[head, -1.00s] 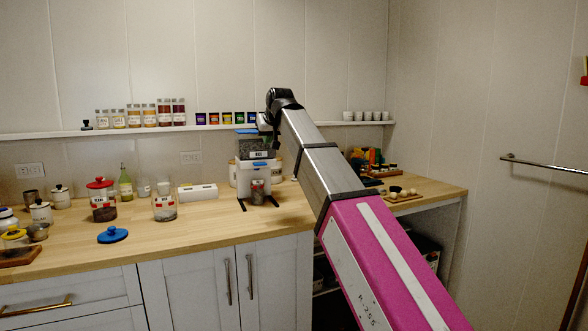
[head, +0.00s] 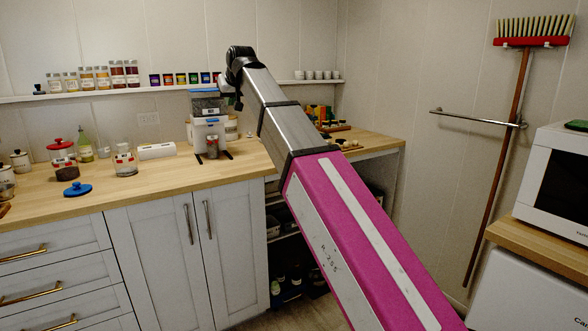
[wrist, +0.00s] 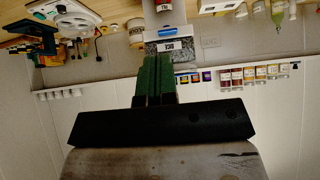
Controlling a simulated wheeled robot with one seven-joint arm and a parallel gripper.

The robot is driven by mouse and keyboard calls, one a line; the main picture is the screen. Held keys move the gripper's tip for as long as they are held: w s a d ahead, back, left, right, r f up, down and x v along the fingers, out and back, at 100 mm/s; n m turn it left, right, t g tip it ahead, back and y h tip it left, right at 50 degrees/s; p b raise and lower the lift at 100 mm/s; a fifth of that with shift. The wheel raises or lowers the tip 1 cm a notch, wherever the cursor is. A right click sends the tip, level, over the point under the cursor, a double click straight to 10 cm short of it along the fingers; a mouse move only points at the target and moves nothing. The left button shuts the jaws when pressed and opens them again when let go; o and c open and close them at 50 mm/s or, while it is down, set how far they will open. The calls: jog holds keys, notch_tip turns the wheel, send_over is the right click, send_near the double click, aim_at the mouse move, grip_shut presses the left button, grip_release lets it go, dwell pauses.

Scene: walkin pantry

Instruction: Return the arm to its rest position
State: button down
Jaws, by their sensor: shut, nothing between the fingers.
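My gripper (wrist: 156,60) shows in the wrist view with its two green-padded fingers together and nothing between them. That view is upside down. In the head view my arm reaches up and away over the counter, and my gripper (head: 233,98) is small and partly hidden behind the wrist. It lies in the picture just right of the clear-topped dispenser (head: 207,104); I cannot tell the gap between them. The dispenser also shows beyond the fingertips in the wrist view (wrist: 174,45).
The wooden counter (head: 135,182) holds a red-lidded jar (head: 64,160), a blue lid (head: 77,189) and other jars. A wall shelf (head: 125,91) carries spice jars. At right are a broom (head: 510,135), a towel bar (head: 470,117) and a microwave (head: 556,185). Floor shows below the cabinets.

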jog(key=d+f+m+g+h, duration=0.1)
jog(key=d+f, duration=0.6)
jog(key=f, duration=0.5)
jog(key=d+f+m+g+h, duration=0.1)
jog(key=d+f, duration=0.6)
jog(key=f, duration=0.5)
jog(key=d+f+m+g+h, duration=0.1)
jog(key=d+f, duration=0.5)
jog(key=f, duration=0.5)
jog(key=s+d+f+m+g, duration=0.1)
jog(key=s+d+f, duration=0.5)
jog(key=f, duration=0.3)
jog(key=s+d+f+m+g+h, duration=0.1)
jog(key=s+d+f+g, duration=0.1)
jog(key=s+d+f, duration=0.5)
jog(key=s+d+f+m+g, duration=0.1)
jog(key=s+d+f, duration=0.5)
jog(key=f, duration=0.5)
jog(key=shift+s+d+f+g+h, duration=0.3)
jog(key=shift+s+d+g, duration=0.1)
jog(key=shift+d, duration=0.15)
jog(key=shift+w+r, duration=0.1)
